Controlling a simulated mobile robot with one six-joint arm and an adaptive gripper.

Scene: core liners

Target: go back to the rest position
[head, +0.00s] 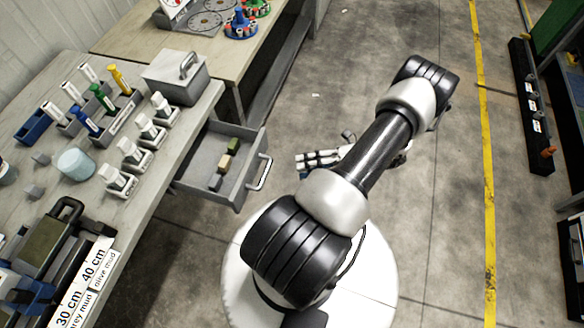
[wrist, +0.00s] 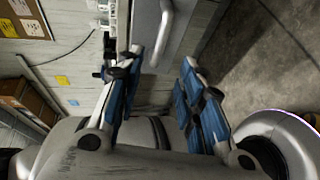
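My gripper (head: 306,162) hangs over the floor to the right of the open drawer, partly hidden behind my arm. The wrist view shows its two blue-padded fingers (wrist: 158,82) spread apart with nothing between them. The grey drawer (head: 209,190) is pulled out from the workbench and holds several small blocks, one of them tan (head: 225,163). Its handle (head: 261,172) is apart from my gripper. In the wrist view the handle (wrist: 163,30) shows beyond the fingertips.
The workbench (head: 185,160) at left bears a grey lidded box (head: 176,80), several upright tools in holders and a pale blue cylinder (head: 76,163). A second table (head: 165,38) stands behind. A low rack (head: 528,105) is at far right. The floor (head: 440,200) right of my arm is clear.

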